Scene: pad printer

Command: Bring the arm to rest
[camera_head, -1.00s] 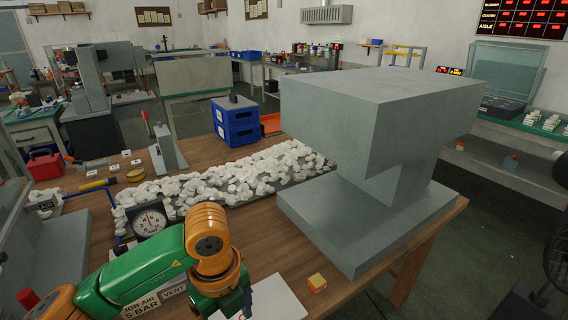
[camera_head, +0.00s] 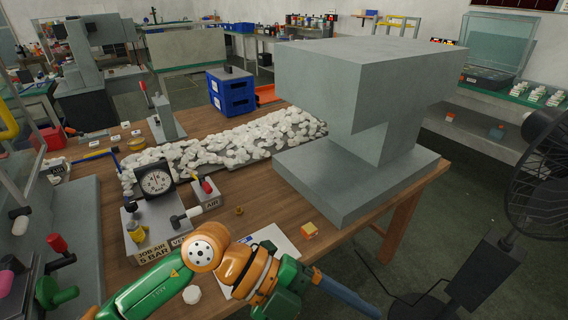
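One of my arms (camera_head: 215,268), green and orange, comes in from the lower left and reaches over the front of the wooden table (camera_head: 262,190). Its elbow-like joints are bent near the bottom middle. No gripper fingers show on it, so I cannot see the state of its gripper. My other arm does not show. A dark blue bar (camera_head: 345,294) is beside the arm's far end at the bottom; I cannot tell what it belongs to.
A gauge box (camera_head: 156,184) with valve levers (camera_head: 205,190) stands close behind the arm. A large grey machine block (camera_head: 360,110) fills the table's right. White pieces (camera_head: 230,145) lie in a long tray. A yellow-orange cube (camera_head: 309,230) sits near the edge. A fan (camera_head: 540,180) stands right.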

